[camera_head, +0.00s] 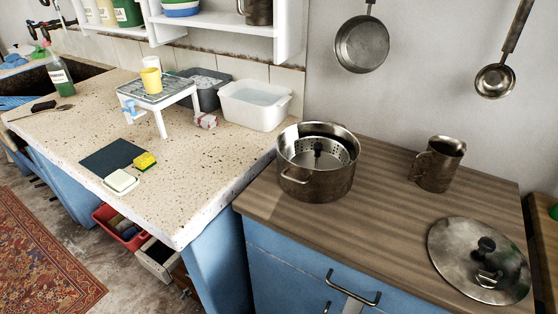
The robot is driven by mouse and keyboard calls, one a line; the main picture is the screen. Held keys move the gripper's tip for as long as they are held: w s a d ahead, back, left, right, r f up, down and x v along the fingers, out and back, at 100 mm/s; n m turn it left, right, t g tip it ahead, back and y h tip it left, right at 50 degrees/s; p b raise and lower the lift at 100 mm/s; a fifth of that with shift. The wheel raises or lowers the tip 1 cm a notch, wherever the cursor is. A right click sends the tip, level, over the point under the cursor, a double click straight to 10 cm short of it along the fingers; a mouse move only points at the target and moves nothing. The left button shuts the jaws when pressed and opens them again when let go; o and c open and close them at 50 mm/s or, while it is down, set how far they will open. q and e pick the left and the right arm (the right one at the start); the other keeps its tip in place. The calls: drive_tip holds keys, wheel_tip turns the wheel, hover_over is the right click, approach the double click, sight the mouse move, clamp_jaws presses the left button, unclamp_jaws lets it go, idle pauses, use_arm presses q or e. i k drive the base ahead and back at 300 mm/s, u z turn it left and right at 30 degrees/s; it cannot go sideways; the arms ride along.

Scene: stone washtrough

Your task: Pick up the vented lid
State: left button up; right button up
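A round metal lid (452,262) with a black knob lies on the wooden worktop at the right. Its surface is dull and stained; a small bright metal part shows near the knob, and I cannot tell vent holes for sure. Left of it, a metal pot (318,184) with side handles stands open, with a perforated insert (336,153) and a dark central post inside. Neither of my grippers is in view.
A metal mug (438,166) stands behind the lid. A pan (361,46) and a ladle (495,80) hang on the wall. The stone counter (215,165) at left holds a white basin (254,105), a small rack (158,91) and a sponge (145,161). Bare wood lies between pot and lid.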

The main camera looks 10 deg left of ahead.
sight(458, 246)
drive_tip(key=u, duration=1.4)
drive_tip(key=k, duration=0.85)
drive_tip(key=z, duration=1.1)
drive_tip(key=i, duration=0.5)
